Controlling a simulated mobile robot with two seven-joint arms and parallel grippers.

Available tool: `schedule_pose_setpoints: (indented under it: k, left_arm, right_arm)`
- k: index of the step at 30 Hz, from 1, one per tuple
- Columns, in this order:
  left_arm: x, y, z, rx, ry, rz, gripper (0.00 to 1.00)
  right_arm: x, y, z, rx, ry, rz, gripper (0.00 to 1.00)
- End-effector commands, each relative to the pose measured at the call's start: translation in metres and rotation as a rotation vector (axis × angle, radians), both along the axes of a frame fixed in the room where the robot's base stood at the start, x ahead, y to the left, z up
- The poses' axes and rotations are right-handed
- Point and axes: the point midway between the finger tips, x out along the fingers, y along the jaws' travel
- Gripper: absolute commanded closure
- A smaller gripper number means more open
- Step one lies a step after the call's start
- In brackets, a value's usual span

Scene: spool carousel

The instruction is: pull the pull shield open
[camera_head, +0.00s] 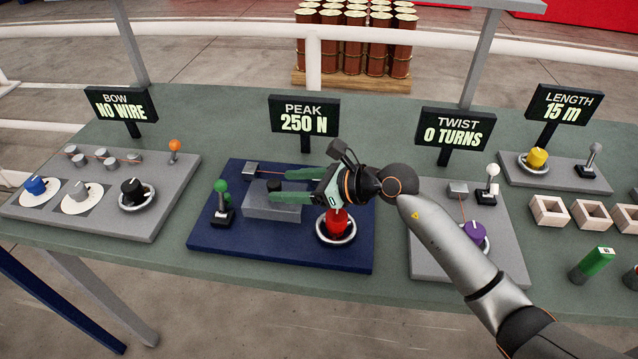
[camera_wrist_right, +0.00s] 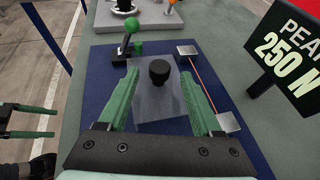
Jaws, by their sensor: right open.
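The pull shield (camera_head: 258,208) is a grey, see-through-looking box on the blue PEAK board (camera_head: 290,255), with a black knob (camera_head: 274,185) on top. It also shows in the right wrist view (camera_wrist_right: 160,108), with its knob (camera_wrist_right: 159,71) between the fingers. My right gripper (camera_head: 279,185) is open, its green fingers on either side of the knob and apart from it. Whether the fingers touch the shield's top I cannot tell. My left gripper (camera_wrist_right: 18,121) shows only at the left edge of the right wrist view, fingers apart and empty, off the table.
A green-knobbed lever (camera_head: 221,200) stands left of the shield. A red knob (camera_head: 336,222) sits right, under my right wrist. A thin red wire (camera_wrist_right: 203,84) runs between two grey blocks behind the shield. The PEAK sign (camera_head: 304,116) reads 250 N.

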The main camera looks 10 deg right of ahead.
Motion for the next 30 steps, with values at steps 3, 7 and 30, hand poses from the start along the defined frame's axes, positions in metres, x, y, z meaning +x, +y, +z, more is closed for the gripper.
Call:
schedule_pose_setpoints:
  k: [3,7,30]
  left_arm:
    - [0.0,0.0,-0.004,0.0,-0.001,0.0,0.19]
    - [0.0,0.0,-0.008,0.0,-0.001,0.0,0.19]
    - [0.001,0.0,-0.011,0.001,-0.001,-0.001,0.19]
  right_arm:
    - [-0.014,-0.023,0.008,-0.005,-0.002,-0.001,0.34]
    - [-0.027,-0.042,0.018,-0.004,-0.001,-0.001,0.34]
    - [-0.043,-0.066,0.032,-0.001,0.001,0.0,0.34]
